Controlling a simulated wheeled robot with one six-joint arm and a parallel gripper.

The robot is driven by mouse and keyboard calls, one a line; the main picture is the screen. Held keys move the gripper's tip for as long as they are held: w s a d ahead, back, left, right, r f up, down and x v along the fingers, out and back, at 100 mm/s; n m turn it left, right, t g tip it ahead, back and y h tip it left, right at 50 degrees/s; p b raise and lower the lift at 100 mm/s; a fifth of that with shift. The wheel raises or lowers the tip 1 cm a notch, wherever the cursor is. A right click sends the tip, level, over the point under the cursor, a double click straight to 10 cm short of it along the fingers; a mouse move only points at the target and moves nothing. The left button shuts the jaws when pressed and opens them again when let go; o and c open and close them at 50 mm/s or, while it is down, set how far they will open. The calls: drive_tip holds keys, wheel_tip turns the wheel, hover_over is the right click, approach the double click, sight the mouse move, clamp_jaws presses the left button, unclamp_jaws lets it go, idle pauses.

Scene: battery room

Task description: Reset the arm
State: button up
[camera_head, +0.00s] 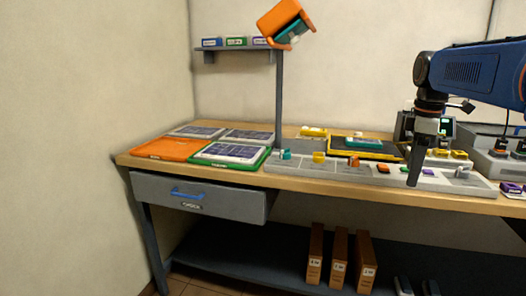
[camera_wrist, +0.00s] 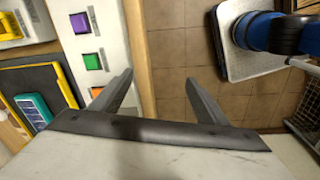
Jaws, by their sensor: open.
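My gripper (camera_wrist: 160,100) is open and empty in the wrist view, with its two dark fingers spread apart over the bench's front edge and the floor. In the head view my gripper (camera_head: 414,168) points down at the right, in front of the grey strip on the bench. My blue arm comes in from the right edge. The space between the fingers holds nothing.
The wooden bench (camera_head: 300,183) carries orange and green trays (camera_head: 168,149) at left and a grey strip (camera_head: 325,173) with small coloured parts. A drawer (camera_head: 195,196) sits below. A shelf (camera_head: 240,48) stands behind. An orange bin (camera_head: 285,22) hangs above.

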drive_tip(key=s+a+f+m+t, duration=0.2)
drive_tip(key=s+a+f+m, duration=0.3)
drive_tip(key=s+f, duration=0.5)
drive_tip(key=s+a+f+m+t, duration=0.2)
drive_tip(key=s+a+f+m, duration=0.4)
drive_tip(key=s+f, duration=0.4)
drive_tip(key=s+m, duration=0.1)
drive_tip(key=s, duration=0.3)
drive_tip(key=shift+s+a, duration=0.2)
drive_tip(key=shift+s, duration=0.2)
